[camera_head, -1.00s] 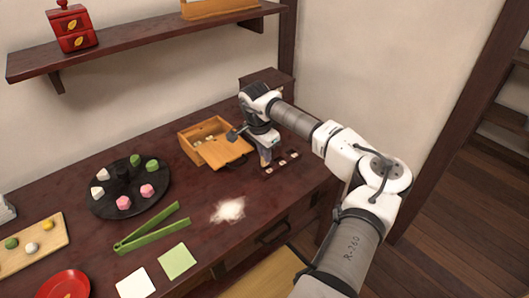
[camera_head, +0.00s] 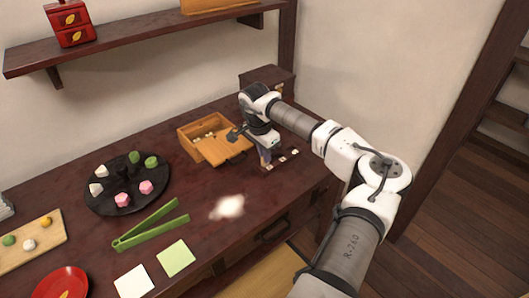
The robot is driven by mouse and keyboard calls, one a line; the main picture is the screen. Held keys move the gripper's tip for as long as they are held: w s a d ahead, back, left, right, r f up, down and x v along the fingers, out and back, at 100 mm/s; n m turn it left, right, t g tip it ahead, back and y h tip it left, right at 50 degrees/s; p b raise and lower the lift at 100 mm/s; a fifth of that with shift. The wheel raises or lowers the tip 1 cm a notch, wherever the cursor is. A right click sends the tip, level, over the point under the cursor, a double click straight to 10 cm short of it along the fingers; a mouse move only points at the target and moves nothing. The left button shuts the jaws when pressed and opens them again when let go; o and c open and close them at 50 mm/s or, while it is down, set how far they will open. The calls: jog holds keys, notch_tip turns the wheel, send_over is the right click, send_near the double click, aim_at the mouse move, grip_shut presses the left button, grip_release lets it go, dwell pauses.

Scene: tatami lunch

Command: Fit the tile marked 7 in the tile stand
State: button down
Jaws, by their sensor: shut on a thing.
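My gripper (camera_head: 265,158) points down at the near left part of the tile stand (camera_head: 288,163), beside the wooden box. It is shut on a small tile, which is mostly hidden by the fingers; its mark cannot be read. The stand is a low dark strip at the right of the dark red table, with a few small pale tiles (camera_head: 295,152) along it. The marks on these are too small to read. Whether the held tile touches the stand or sits in it cannot be told.
A wooden box (camera_head: 188,139) with its lid slid partly off holds small pale pieces, close left of my gripper. A black round tray (camera_head: 100,204) of sweets, green tongs (camera_head: 145,231), a white powder patch (camera_head: 228,206) and two square cards (camera_head: 175,258) lie further left and nearer.

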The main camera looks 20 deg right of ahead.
jog(key=shift+f+b, duration=0.3)
jog(key=shift+f, duration=0.2)
jog(key=c, duration=1.4)
grip_release()
jog(key=shift+r, duration=0.1)
jog(key=r, duration=0.4)
jog(key=a+r+b, duration=0.1)
jog(key=r, duration=0.4)
jog(key=a+r, duration=0.1)
jog(key=r, duration=0.3)
jog(key=shift+s+r+b, duration=0.3)
jog(key=shift+s+b, duration=0.05)
